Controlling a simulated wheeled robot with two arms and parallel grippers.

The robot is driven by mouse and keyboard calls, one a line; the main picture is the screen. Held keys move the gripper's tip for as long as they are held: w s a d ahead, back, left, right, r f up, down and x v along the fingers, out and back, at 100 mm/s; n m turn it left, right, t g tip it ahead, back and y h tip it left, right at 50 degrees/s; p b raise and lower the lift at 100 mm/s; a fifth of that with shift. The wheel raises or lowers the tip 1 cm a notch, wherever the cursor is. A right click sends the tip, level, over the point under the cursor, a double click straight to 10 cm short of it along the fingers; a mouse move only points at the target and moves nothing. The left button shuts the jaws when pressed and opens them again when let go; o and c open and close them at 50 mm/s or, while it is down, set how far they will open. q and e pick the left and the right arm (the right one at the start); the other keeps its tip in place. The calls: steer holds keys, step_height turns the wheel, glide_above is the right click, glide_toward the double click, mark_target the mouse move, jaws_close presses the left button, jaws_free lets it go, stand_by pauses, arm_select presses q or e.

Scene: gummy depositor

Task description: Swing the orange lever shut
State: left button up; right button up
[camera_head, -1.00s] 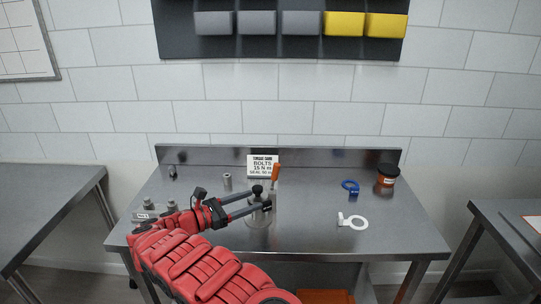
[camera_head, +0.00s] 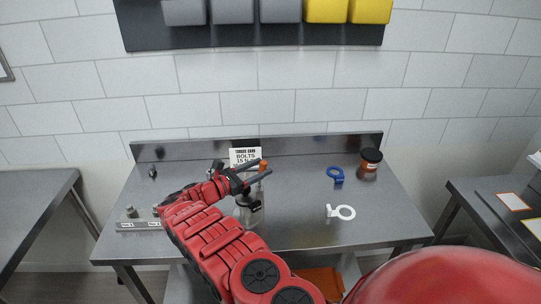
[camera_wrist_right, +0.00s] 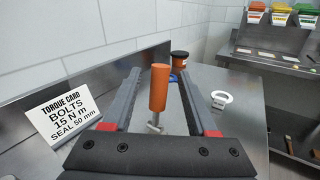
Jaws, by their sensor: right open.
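The orange lever (camera_head: 262,167) stands about upright on the metal fixture (camera_head: 247,205) on the steel table. It also shows in the right wrist view (camera_wrist_right: 159,88), where its thin metal stem runs down below the orange grip. My right gripper (camera_head: 265,170) is open, with one dark finger on each side of the orange grip. In the right wrist view, gaps show between the grip and both fingers. The arm and gripper hide part of the fixture in the head view. My left gripper is not in view.
A torque card (camera_head: 245,156) stands behind the lever. A white ring with a tab (camera_head: 341,212), a blue part (camera_head: 336,174) and a dark-lidded orange jar (camera_head: 370,163) are to the right. A grey block (camera_head: 140,222) sits at left. The table's front right is clear.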

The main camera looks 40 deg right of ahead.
steer(key=d, duration=0.5)
jaws_close()
steer(key=shift+w, duration=0.1)
stand_by(1.3)
